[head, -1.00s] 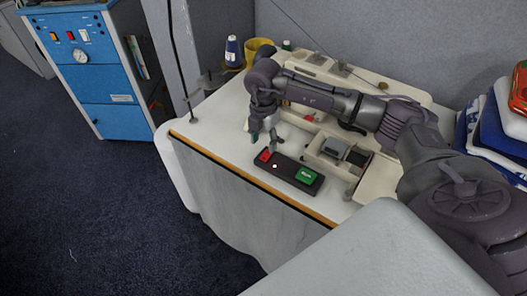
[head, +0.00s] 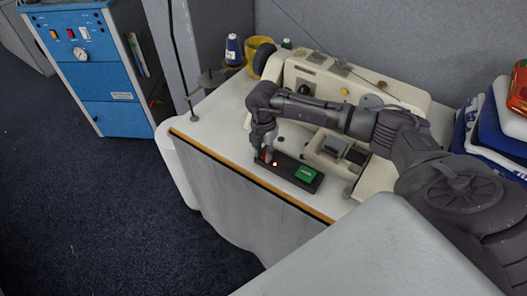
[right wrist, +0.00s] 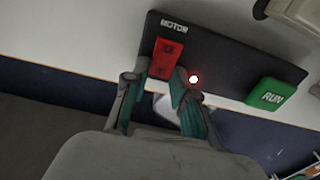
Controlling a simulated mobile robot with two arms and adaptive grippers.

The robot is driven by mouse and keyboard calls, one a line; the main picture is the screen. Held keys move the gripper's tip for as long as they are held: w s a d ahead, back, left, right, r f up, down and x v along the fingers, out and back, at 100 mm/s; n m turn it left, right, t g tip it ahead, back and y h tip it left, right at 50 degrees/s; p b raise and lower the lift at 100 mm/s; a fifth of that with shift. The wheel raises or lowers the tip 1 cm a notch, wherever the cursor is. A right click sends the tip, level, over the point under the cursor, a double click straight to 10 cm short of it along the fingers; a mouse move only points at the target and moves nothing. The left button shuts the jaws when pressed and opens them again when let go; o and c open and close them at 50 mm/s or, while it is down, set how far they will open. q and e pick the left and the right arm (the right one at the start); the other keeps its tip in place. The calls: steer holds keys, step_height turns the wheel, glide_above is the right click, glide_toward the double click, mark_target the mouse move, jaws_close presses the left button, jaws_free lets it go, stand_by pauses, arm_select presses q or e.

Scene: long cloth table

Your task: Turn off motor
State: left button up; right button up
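A dark switch box labelled MOTOR (right wrist: 222,58) lies on the table near its front edge; it also shows in the head view (head: 288,171). It has a red switch (right wrist: 166,58) at its left end, a glowing red light (right wrist: 193,79) and a green RUN button (right wrist: 270,92) at its right end. My right gripper (head: 267,158) points down at the red end. In the right wrist view its fingertips (right wrist: 159,76) are apart, at the near end of the red switch; whether they touch it I cannot tell. My left gripper is not in view.
A cream sewing machine (head: 395,100) stands behind the box. Folded cloths (head: 492,130) lie at right. A blue cabinet (head: 110,98) stands on the floor at left.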

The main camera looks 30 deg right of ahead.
jaws_close()
steer(key=shift+d+y+b, duration=0.2)
steer(key=shift+y+b, duration=0.2)
steer(key=shift+y, duration=0.1)
steer(key=shift+w+d+r+g+y, duration=0.1)
steer(key=shift+r+g+y, duration=0.1)
steer(key=shift+g+y, duration=0.55)
steer(key=o, duration=0.9)
jaws_free()
steer(key=shift+c, duration=0.2)
steer(key=shift+r, duration=0.1)
steer(key=v, duration=1.1)
steer(key=shift+d+r, duration=0.25)
steer(key=shift+r, duration=0.15)
